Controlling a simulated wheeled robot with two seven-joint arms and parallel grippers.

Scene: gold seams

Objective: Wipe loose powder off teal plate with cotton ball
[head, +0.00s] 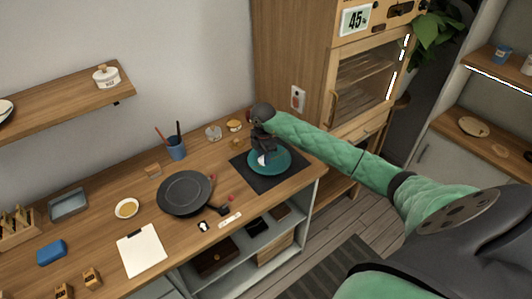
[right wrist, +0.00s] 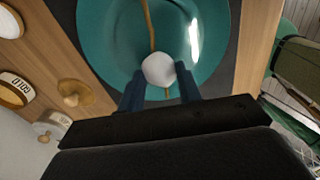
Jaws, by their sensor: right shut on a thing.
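The teal plate (head: 283,161) lies on a dark mat on the right part of the counter. In the right wrist view the teal plate (right wrist: 103,40) fills the upper middle, with a gold seam (right wrist: 149,22) running across it. My right gripper (head: 264,157) is over the plate. In the right wrist view its fingers (right wrist: 160,80) are shut on a white cotton ball (right wrist: 158,69), held at or just above the plate's surface; I cannot tell whether it touches. I cannot make out loose powder. My left gripper is not in view.
The dark mat (head: 292,178) lies near the counter's right end. A black pan (head: 184,192) sits left of it, with a blue cup of brushes (head: 176,148) behind. Small jars (head: 234,125) stand behind the plate. A clipboard (head: 141,250) and blue block (head: 52,252) lie farther left.

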